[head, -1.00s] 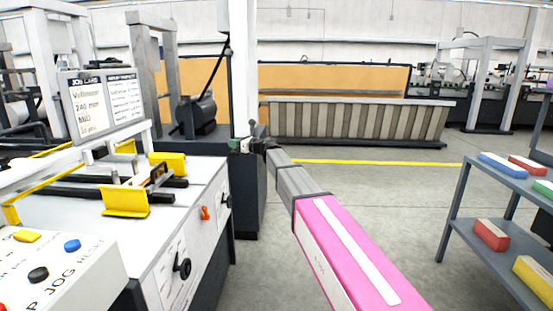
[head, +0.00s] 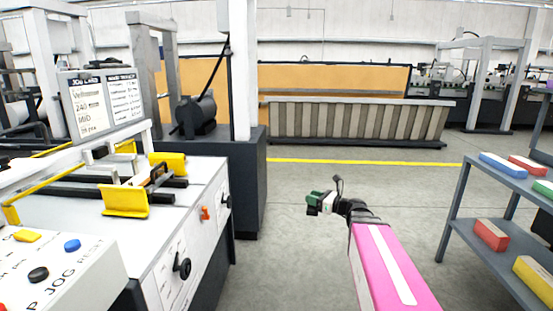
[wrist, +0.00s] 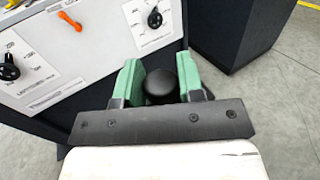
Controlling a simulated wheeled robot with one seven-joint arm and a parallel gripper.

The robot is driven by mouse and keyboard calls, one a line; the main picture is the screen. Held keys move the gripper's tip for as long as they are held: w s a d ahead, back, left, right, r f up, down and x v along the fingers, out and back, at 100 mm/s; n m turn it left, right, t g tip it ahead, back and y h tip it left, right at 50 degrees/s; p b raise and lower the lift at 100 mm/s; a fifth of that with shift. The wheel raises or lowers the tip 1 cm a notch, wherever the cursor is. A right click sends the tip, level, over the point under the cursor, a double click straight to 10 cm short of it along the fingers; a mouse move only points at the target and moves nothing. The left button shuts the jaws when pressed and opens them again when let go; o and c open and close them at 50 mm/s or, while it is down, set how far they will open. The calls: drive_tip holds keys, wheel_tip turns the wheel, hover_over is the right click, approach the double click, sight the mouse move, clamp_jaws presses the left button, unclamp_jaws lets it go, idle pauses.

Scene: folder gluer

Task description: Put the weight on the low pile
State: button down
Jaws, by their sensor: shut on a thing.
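My gripper (head: 316,199) is out in front of me over the open floor, right of the machine. In the wrist view, its two green fingers (wrist: 160,82) are shut on a dark rounded thing, which I take to be the weight (wrist: 162,89). Only its black top shows between the fingers; the rest is hidden. In the head view it is too small to make out clearly. I cannot pick out a low pile in either view.
The machine's white cabinet (head: 190,225) with knobs and yellow guides (head: 125,201) stands at left. A dark pedestal (head: 250,190) is behind it. A grey shelf rack (head: 475,230) with coloured boxes is at right. Grey floor (head: 300,250) lies clear between.

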drive_tip(key=s+d+f, duration=0.1)
drive_tip(key=s+d, duration=0.3)
drive_tip(key=s, duration=0.2)
drive_tip(key=shift+s+d+f+t, duration=0.2)
drive_tip(key=shift+s+t, duration=0.1)
drive_tip(key=shift+s, duration=0.1)
idle(0.8)
